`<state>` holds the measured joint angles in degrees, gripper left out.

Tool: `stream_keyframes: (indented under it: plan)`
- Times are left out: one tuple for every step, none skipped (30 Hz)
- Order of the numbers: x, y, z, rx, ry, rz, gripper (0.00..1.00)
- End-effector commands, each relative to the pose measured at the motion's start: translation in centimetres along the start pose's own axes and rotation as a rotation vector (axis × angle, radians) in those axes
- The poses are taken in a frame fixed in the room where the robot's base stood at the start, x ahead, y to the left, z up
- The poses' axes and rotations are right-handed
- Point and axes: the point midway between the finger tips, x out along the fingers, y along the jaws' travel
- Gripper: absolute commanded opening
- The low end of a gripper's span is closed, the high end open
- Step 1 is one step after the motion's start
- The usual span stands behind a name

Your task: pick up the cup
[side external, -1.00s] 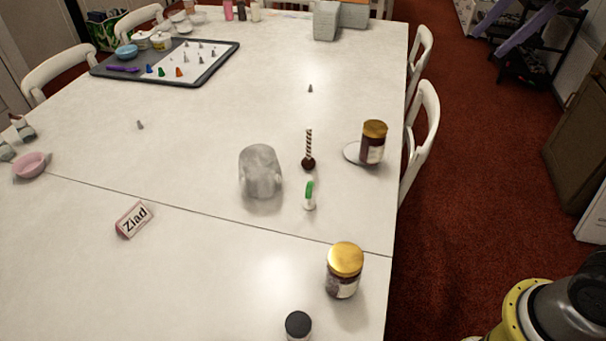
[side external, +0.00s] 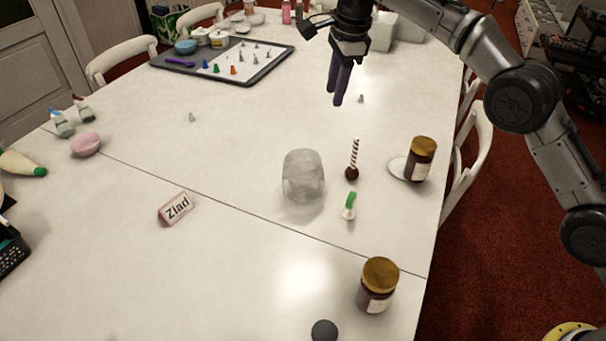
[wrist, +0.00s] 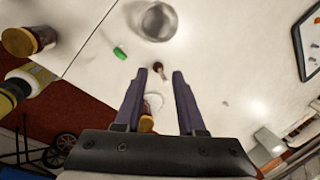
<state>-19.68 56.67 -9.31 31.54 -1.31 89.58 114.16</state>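The cup (side external: 303,175) is a clear, greyish glass standing on the white table, left of a striped stick with a dark ball base. It also shows in the wrist view (wrist: 150,28) at the top, beyond my fingertips. My gripper (side external: 340,101) hangs above the table, behind the cup in the side view and clear of it. In the wrist view its two dark fingers (wrist: 159,72) are apart with nothing held between them.
The striped stick (side external: 353,160), a green-topped piece (side external: 349,205) and a gold-lidded jar (side external: 420,160) stand right of the cup. Another jar (side external: 377,286) is nearer. A name sign (side external: 175,207) is to the left. A tray (side external: 165,62) lies farther back.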

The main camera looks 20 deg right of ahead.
Motion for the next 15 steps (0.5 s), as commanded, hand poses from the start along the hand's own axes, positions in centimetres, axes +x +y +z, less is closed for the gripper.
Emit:
stream_keyframes:
  plan:
    - [2.7, 0.2, 1.1, -0.017, 0.007, 0.022, 0.39]
    - [4.1, 0.3, 1.6, -0.025, 0.011, 0.033, 0.39]
    - [5.8, 0.6, 2.1, -0.034, 0.017, 0.050, 0.39]
    - [6.9, 0.8, 2.5, -0.040, 0.022, 0.063, 0.39]
    - [8.0, 1.1, 2.8, -0.047, 0.027, 0.076, 0.39]
    - [9.4, 1.6, 3.1, -0.055, 0.034, 0.095, 0.39]
    - [10.2, 1.9, 3.3, -0.059, 0.040, 0.107, 0.39]
    - [11.0, 2.2, 3.4, -0.063, 0.044, 0.118, 0.39]
    - [11.6, 2.5, 3.6, -0.068, 0.048, 0.128, 0.39]
    - [12.1, 2.7, 3.7, -0.071, 0.051, 0.134, 0.39]
    - [12.4, 2.9, 3.8, -0.074, 0.053, 0.138, 0.39]
    - [12.8, 3.1, 4.0, -0.078, 0.054, 0.142, 0.39]
    - [12.9, 3.2, 4.1, -0.079, 0.053, 0.141, 0.39]
    - [13.2, 3.2, 4.1, -0.080, 0.053, 0.141, 0.39]
    - [13.8, 3.3, 4.0, -0.079, 0.054, 0.143, 0.39]
